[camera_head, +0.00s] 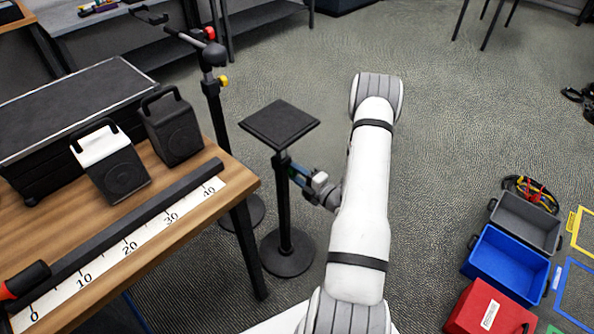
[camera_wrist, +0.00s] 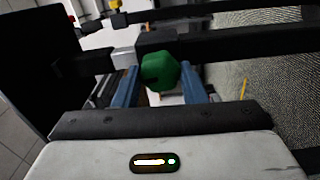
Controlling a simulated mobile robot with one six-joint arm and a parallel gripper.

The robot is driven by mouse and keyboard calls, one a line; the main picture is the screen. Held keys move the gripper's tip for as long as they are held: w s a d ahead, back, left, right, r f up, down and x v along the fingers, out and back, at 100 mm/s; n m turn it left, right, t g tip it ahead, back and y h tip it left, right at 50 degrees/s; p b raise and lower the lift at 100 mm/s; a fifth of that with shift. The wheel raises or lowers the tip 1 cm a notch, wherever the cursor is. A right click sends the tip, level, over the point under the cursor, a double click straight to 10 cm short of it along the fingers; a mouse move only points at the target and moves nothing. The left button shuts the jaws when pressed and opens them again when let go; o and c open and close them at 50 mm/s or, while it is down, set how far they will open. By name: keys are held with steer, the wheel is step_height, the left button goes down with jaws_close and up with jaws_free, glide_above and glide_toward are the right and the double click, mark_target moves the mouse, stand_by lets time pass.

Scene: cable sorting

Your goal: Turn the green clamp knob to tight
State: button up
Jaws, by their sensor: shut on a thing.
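The green clamp knob (camera_wrist: 159,72) is in the middle of the wrist view, between the blue fingers of my gripper (camera_wrist: 160,84). The fingers are shut on it from both sides. Behind it is a dark clamp block (camera_wrist: 156,41) on the stand's dark column. In the head view my gripper (camera_head: 297,172) is at the column of the speaker stand (camera_head: 284,208), just below its flat square top plate (camera_head: 279,124). The knob is hidden there by the gripper. I cannot read from these frames how far the knob is turned.
Left of the stand is a wooden table (camera_head: 185,232) with a white speaker (camera_head: 110,165), a black speaker (camera_head: 173,128) and a ruler strip (camera_head: 120,252). A second stand (camera_head: 214,100) has a yellow knob. Red, blue (camera_head: 508,262) and grey bins lie at right. Carpet between is free.

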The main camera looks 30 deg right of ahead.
steer(key=shift+m+p, duration=0.3)
steer(key=shift+m, duration=0.3)
steer(key=o, duration=1)
steer(key=v, duration=0.8)
